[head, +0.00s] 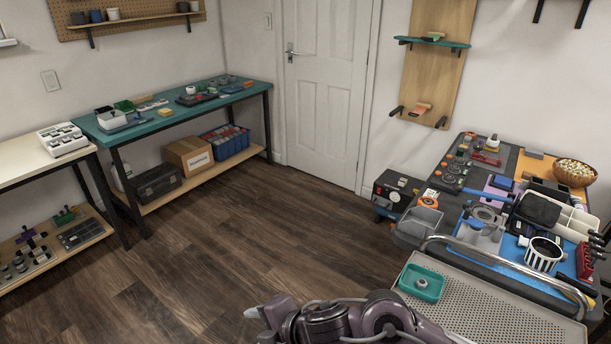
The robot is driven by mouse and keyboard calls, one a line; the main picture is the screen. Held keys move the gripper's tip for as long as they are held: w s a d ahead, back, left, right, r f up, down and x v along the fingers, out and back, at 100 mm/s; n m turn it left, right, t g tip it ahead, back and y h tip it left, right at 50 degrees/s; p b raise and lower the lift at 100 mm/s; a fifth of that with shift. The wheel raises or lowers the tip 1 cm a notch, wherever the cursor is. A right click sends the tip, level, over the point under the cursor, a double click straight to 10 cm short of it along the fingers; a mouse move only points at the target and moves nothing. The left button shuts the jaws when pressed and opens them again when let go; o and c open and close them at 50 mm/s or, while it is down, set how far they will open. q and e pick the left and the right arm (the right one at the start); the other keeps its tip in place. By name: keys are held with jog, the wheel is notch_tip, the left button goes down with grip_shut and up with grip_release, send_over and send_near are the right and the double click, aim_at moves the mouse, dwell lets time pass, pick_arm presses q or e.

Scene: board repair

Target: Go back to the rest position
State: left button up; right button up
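Part of one of my arms, grey and purple links, shows at the bottom edge in the middle of the head view, low in front of the cart.
A crowded cart (409,240) with a metal handrail (497,266) stands on the right. A teal-topped bench (170,122) and a white-topped table (22,160) line the left wall. The dark wood floor (230,230) is clear up to the white door (322,100).

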jog(key=d+r+m+t+h, duration=0.2)
jog(key=d+m+t+h, duration=0.15)
jog(key=d+m, duration=0.95)
jog(key=s+d+f+m+g+h, duration=0.2)
jog(key=s+d+f+m+g, duration=0.15)
jog(key=s+d+m, duration=0.3)
jog(key=s+d+f+m+g+h, duration=0.2)
jog(key=s+d+f+m+h, duration=0.15)
jog(key=s+d+m, duration=0.35)
notch_tip(320, 180, down, 30)
jog(key=d+n+g+y, duration=0.1)
jog(key=n, duration=0.1)
jog(key=s+d+f, duration=0.1)
jog(key=s+f, duration=0.8)
jog(key=s, duration=0.1)
jog(key=s+d+f+g, duration=0.1)
jog(key=s+d+f, duration=0.1)
jog(key=s+f, duration=0.7)
jog(key=shift+s+d, duration=0.3)
jog(key=shift+s, duration=0.15)
